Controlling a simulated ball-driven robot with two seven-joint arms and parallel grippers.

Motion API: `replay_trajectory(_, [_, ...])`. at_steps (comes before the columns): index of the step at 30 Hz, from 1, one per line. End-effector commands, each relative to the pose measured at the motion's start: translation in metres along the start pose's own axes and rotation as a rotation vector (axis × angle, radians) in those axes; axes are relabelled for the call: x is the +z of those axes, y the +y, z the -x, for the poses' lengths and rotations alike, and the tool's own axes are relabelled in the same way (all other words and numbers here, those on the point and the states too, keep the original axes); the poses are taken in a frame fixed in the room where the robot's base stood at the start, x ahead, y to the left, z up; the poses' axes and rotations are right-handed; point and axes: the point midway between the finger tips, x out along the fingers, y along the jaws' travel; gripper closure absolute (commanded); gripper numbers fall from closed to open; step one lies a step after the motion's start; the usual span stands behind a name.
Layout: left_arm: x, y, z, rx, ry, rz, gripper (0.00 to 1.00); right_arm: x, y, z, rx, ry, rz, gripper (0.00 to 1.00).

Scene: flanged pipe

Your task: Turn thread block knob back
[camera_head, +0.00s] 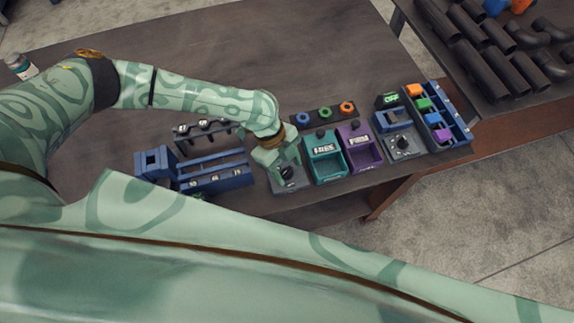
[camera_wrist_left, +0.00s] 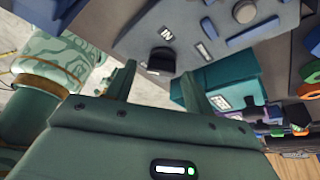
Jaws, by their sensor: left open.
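A grey block with a black knob (camera_head: 289,172) sits near the table's front edge, beside the teal bin. The knob also shows in the left wrist view (camera_wrist_left: 161,58), on the grey panel (camera_wrist_left: 205,28) with small white labels. My left gripper (camera_head: 285,160) is over this block and partly hides it. In the left wrist view its two fingers (camera_wrist_left: 160,82) are spread and empty, with the knob seen beyond and between their tips. I cannot tell whether a finger touches the knob. My right gripper is not in view.
A teal bin (camera_head: 325,163) and a purple bin (camera_head: 368,156) stand right of the block. Farther right are another knobbed block (camera_head: 401,146) under an OFF sign (camera_head: 390,98) and a blue tray (camera_head: 460,133). A blue rack (camera_head: 215,183) is left.

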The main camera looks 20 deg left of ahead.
Motion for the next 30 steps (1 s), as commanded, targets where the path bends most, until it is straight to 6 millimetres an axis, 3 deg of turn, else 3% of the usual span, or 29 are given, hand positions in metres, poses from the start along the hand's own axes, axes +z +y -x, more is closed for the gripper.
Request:
replay_trajectory(7, [0.000,0.000,-0.001,0.000,0.000,0.000,0.47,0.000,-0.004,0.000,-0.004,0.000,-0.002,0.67])
replay_trajectory(12, [0.000,0.000,0.000,0.000,-0.001,0.000,0.92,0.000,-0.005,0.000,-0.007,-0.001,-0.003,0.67])
replay_trajectory(22, [0.000,0.000,0.001,-0.012,-0.002,0.027,0.92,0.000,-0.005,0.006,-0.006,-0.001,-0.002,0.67])
replay_trajectory(30, [-0.002,0.001,0.004,-0.067,0.000,0.163,0.92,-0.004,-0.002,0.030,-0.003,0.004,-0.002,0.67])
